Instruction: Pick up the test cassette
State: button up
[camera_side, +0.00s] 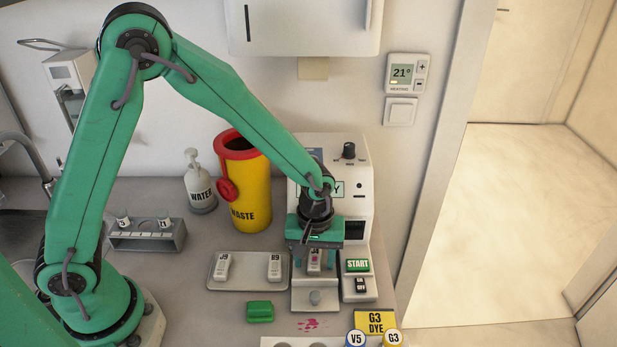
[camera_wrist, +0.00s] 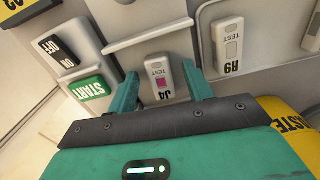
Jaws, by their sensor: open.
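A white test cassette marked J4 (camera_wrist: 158,68), with a magenta window, lies in the analyser's front bay. It also shows, small, in the side view (camera_side: 314,261). My gripper (camera_wrist: 161,72) is open, with one green finger on each side of this cassette. In the side view my gripper (camera_side: 316,266) is low at the front of the analyser (camera_side: 362,182). I cannot tell whether either finger touches the cassette. Another test cassette, R9 (camera_wrist: 228,42), lies on the grey tray (camera_side: 249,284) beside the bay, with a further cassette (camera_side: 222,266) at the tray's left.
The START button (camera_side: 357,265) and ON/OFF switch (camera_side: 360,285) are just right of my gripper. A yellow waste bin (camera_side: 249,205), a water bottle (camera_side: 200,185) and a vial rack (camera_side: 147,236) stand left.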

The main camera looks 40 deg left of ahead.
aim_at(314, 265)
jog(key=shift+c, duration=0.2)
jog(key=c, duration=1)
jog(key=shift+r, duration=0.25)
jog(key=shift+r, duration=0.55)
jog(key=r, duration=0.3)
jog(key=shift+s+d, duration=0.3)
jog(key=s+d+r, duration=0.2)
jog(key=s, duration=0.1)
jog(key=s+d+r, duration=0.4)
jog(key=s, duration=0.1)
jog(key=shift+s+d+r, duration=0.25)
jog(key=shift+s+d, duration=0.05)
